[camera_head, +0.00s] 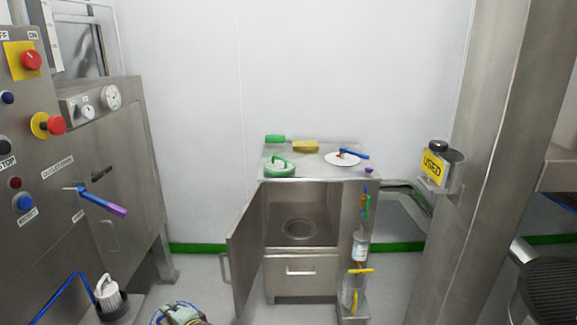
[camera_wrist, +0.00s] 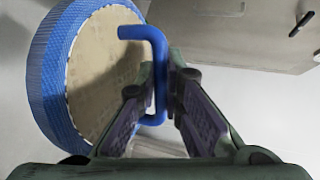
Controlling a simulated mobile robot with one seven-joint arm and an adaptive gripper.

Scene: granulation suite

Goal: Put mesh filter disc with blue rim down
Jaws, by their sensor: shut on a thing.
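The mesh filter disc with blue rim (camera_wrist: 98,78) fills the left of the wrist view, with its pale mesh face and thick ribbed blue rim tilted. A bent blue handle (camera_wrist: 157,60) stands out from its face. My gripper (camera_wrist: 164,84) is shut on this handle and holds the disc to the left of the fingers. In the head view, a grey-green part with a blue curved edge beside it shows at the bottom edge, cut off by the frame. I cannot tell there how high the disc is above the floor.
A steel cabinet (camera_head: 300,259) stands against the wall, its door (camera_head: 245,262) open. A round grey piece (camera_head: 299,229) lies inside. A green-rimmed item (camera_head: 280,166), a yellow sponge (camera_head: 305,146) and a white plate (camera_head: 342,159) are on top. A control panel flanks the left, a steel column the right.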

